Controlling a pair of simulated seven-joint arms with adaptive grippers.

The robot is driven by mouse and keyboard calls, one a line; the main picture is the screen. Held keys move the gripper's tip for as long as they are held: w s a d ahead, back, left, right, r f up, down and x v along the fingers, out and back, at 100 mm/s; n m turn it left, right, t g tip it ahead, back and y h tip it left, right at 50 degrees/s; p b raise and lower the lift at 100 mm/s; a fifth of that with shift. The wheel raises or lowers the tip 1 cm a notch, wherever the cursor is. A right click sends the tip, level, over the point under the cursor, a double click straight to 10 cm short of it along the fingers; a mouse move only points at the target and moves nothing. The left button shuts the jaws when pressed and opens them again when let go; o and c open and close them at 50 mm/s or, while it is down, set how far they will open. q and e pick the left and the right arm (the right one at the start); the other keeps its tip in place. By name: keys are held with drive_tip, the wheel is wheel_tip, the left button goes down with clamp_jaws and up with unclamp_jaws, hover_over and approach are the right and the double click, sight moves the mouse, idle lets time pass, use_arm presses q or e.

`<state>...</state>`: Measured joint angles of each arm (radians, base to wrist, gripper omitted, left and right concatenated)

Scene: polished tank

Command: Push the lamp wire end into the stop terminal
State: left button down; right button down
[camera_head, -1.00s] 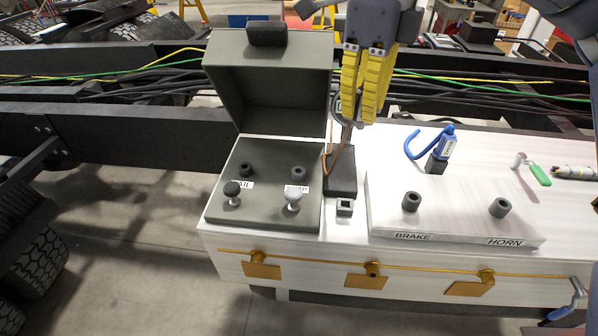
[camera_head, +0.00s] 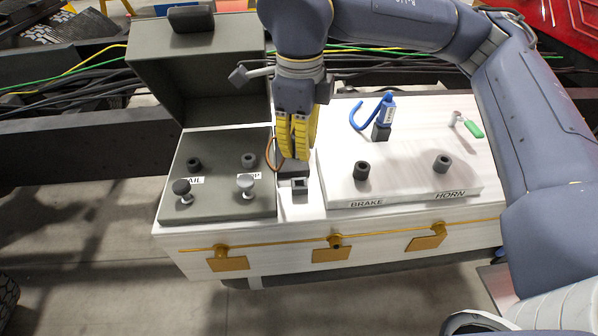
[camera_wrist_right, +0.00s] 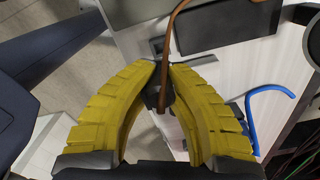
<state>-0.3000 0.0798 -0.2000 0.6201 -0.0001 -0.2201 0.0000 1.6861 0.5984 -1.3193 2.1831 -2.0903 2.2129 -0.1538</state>
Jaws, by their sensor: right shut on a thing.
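My right gripper (camera_head: 299,157) points down with its yellow fingers closed, just right of the grey switch panel (camera_head: 222,205). It is shut on the brown lamp wire (camera_head: 269,156), which passes between the fingertips in the wrist view (camera_wrist_right: 162,97). The wire's end is hard to make out there. The stop terminal (camera_head: 249,160) is a dark round socket on the panel, left of the gripper and apart from it. Its label (camera_head: 248,175) is partly hidden by a silver knob. My left gripper is not in view.
The panel's open lid (camera_head: 205,80) stands behind it. A dark block (camera_head: 293,170) and a small square socket (camera_head: 299,186) sit below the gripper. The white BRAKE/HORN plate (camera_head: 400,185) lies right, with a blue hooked tool (camera_head: 384,115) behind it.

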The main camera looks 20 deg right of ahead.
drive_tip(key=shift+f, duration=3.75)
drive_tip(key=shift+f, duration=0.15)
drive_tip(key=c, duration=1.5)
unclamp_jaws()
